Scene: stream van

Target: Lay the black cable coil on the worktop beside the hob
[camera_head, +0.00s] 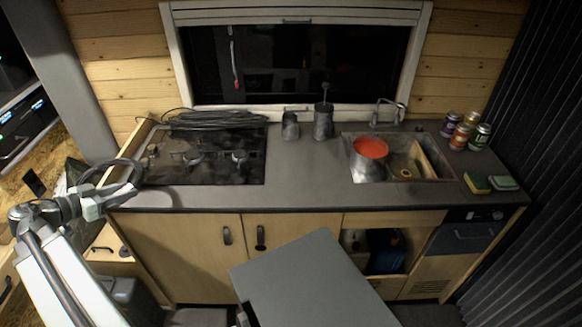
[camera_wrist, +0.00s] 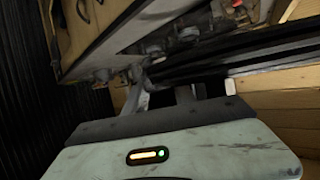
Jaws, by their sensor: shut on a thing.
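The black cable coil (camera_head: 122,163) is a dark ring held in my gripper (camera_head: 108,190) at the left end of the counter. It appears tilted, with its loop reaching up and right toward the hob's left edge. In the wrist view my gripper (camera_wrist: 183,92) is shut on the coil, whose dark strands (camera_wrist: 245,48) run off to the right; its exact grip point is hard to see. The dark hob (camera_head: 210,172) is set in the left part of the grey worktop (camera_head: 305,172).
Another heap of dark cable (camera_head: 215,119) lies along the hob's back edge. Two dark canisters (camera_head: 291,127) stand by the window. A pot with red contents (camera_head: 367,168) sits in the sink (camera_head: 432,170). Cans (camera_head: 480,137) and sponges (camera_head: 477,183) are at right.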

